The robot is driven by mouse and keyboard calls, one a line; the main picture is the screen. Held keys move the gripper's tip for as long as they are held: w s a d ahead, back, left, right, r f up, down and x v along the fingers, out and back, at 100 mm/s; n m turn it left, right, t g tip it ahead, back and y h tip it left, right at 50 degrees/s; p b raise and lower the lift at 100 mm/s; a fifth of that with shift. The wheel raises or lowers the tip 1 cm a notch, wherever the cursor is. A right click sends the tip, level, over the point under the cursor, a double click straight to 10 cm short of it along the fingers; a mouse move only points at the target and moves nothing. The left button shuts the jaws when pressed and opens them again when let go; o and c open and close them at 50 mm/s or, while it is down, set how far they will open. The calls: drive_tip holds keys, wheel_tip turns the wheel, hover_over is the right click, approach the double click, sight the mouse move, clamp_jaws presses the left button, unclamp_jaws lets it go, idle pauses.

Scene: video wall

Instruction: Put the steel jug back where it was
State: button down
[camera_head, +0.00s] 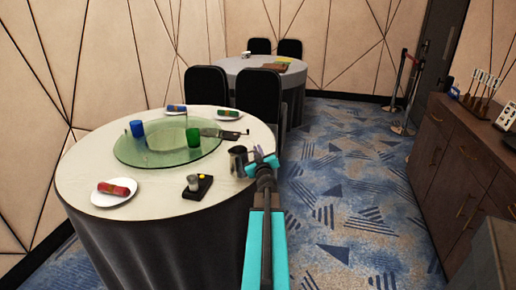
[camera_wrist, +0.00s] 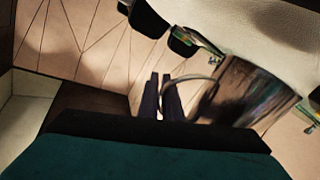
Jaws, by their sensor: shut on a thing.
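The steel jug (camera_head: 238,161) is at the right edge of the round white-clothed table (camera_head: 80,180). My gripper (camera_head: 261,157) is just right of it, at the end of my turquoise arm. In the wrist view the shiny jug body (camera_wrist: 246,92) is right of my fingers (camera_wrist: 163,95). Its curved handle reaches to the fingers, and my gripper is shut on the handle. The jug looks tilted in the wrist view. I cannot tell whether its base touches the tablecloth.
A green glass turntable (camera_head: 170,150) carries a blue cup (camera_head: 137,128) and a green cup (camera_head: 193,137). A black tray (camera_head: 197,188) and a white plate (camera_head: 114,192) are at the table's front. Wooden cabinets (camera_head: 465,155) stand right; carpet between is clear.

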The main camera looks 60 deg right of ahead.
drive_tip(key=s+d+x, duration=0.1)
drive_tip(key=x, duration=1)
drive_tip(key=shift+f, duration=0.4)
drive_tip(key=shift+d, duration=0.15)
drive_tip(key=shift+w+d+f+b, duration=0.1)
drive_tip(key=shift+f+b, duration=0.45)
drive_tip(key=shift+f, duration=0.35)
drive_tip(key=shift+w+d+f+b, duration=0.15)
drive_tip(key=shift+f+b, duration=0.4)
drive_tip(key=shift+f, duration=0.35)
drive_tip(key=shift+s, duration=0.1)
drive_tip(key=c, duration=1.9)
unclamp_jaws()
drive_tip(key=shift+c, duration=0.2)
drive_tip(key=shift+s+a, duration=0.1)
